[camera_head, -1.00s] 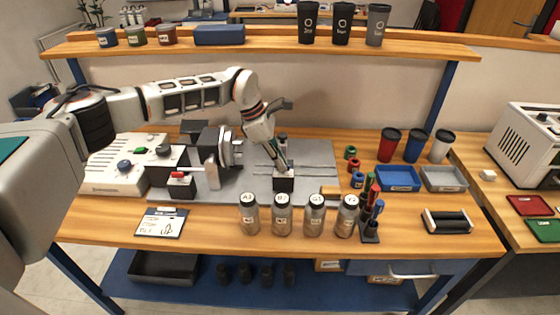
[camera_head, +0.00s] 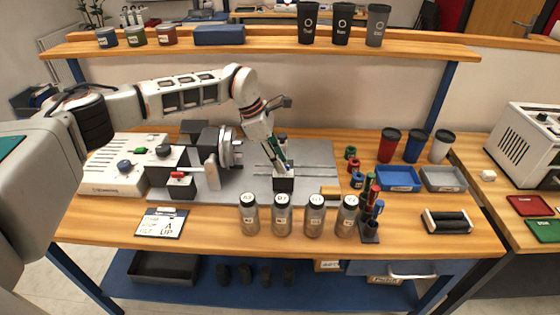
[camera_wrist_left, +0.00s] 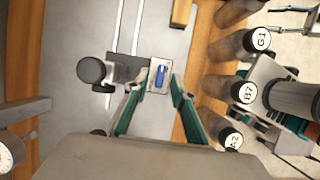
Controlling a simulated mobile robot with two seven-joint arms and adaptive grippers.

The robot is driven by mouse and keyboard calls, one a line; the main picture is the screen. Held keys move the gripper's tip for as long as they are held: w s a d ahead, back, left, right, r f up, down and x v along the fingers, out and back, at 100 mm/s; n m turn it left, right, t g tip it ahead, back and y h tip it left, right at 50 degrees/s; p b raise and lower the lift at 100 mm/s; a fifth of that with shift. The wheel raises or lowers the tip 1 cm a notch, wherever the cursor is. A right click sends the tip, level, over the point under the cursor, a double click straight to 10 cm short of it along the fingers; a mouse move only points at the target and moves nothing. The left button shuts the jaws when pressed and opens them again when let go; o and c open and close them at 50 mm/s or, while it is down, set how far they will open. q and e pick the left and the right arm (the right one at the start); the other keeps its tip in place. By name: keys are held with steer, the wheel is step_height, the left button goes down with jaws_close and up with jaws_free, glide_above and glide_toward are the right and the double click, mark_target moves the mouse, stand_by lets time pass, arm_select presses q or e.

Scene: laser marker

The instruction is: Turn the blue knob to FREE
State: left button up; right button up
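A small blue knob (camera_wrist_left: 160,76), long and narrow, sits on a light plate on top of a dark block. In the wrist view it points along the picture's vertical. The block (camera_head: 284,184) stands on the grey machine bed in the head view, where the knob is hidden by my fingers. My left gripper (camera_wrist_left: 158,88) is open, its two teal fingers on either side of the plate, also seen in the head view (camera_head: 285,168). I see no clear contact with the knob. The lettering is too small to read. My right gripper is not in view.
Several lidded bottles (camera_head: 282,215) stand in front of the block. A pen stand (camera_head: 369,232) is to their right. A small orange block (camera_head: 330,192) lies right of the gripper.

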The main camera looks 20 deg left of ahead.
arm_select(q)
steer(key=v, duration=1.1)
steer(key=shift+r, duration=0.2)
steer(key=shift+a, duration=0.1)
step_height(320, 180, up, 7)
steer(key=p, duration=0.4)
stand_by(0.4)
